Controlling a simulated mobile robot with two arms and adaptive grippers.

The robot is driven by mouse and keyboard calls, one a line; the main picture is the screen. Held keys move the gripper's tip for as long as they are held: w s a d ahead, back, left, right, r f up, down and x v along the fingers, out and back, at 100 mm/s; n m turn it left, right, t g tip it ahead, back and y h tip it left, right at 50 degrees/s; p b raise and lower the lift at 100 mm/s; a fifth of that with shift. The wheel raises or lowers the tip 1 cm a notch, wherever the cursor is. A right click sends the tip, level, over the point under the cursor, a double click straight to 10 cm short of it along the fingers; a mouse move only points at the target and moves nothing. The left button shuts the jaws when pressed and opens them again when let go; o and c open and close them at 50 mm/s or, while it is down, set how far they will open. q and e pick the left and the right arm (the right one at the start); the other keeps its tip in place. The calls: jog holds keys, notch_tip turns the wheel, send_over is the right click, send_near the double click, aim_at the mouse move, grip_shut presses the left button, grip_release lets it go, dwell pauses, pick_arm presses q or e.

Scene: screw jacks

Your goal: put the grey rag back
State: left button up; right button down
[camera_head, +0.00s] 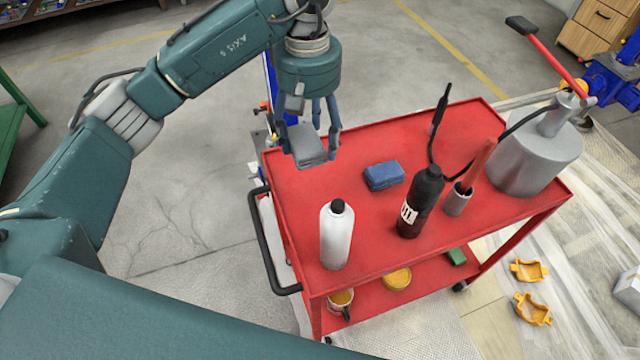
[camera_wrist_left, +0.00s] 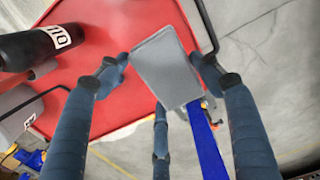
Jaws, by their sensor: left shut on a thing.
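The grey rag (camera_head: 308,145) is a folded grey block held in the fingers of my left gripper (camera_head: 312,128), above the left back corner of the red cart (camera_head: 440,148). In the left wrist view the grey rag (camera_wrist_left: 166,66) sits between the fingertips of my left gripper (camera_wrist_left: 160,75), with the red cart top below it. The gripper is shut on the rag, and the rag appears clear of the cart top. A blue folded rag (camera_head: 383,175) lies on the cart near it. My right gripper is not in view.
On the cart stand a white bottle (camera_head: 336,236), a black bottle (camera_head: 420,202), a grey cup (camera_head: 457,200) with a handle in it and a large grey canister (camera_head: 535,158). The black cart handle (camera_head: 265,245) is at left. Bare red surface surrounds the blue rag.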

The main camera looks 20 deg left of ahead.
pick_arm(q)
jog(key=shift+w+f, duration=0.15)
jog(key=shift+f, duration=0.15)
notch_tip(320, 180, down, 5)
jog(key=s, duration=0.1)
jog(key=p, duration=0.2)
send_over(313, 204)
notch_tip(313, 204, down, 9)
jog(key=shift+f, duration=0.1)
jog(key=shift+f+p, duration=0.5)
jog(key=shift+f, duration=2)
jog(key=o, duration=1)
jog(key=shift+o, duration=0.2)
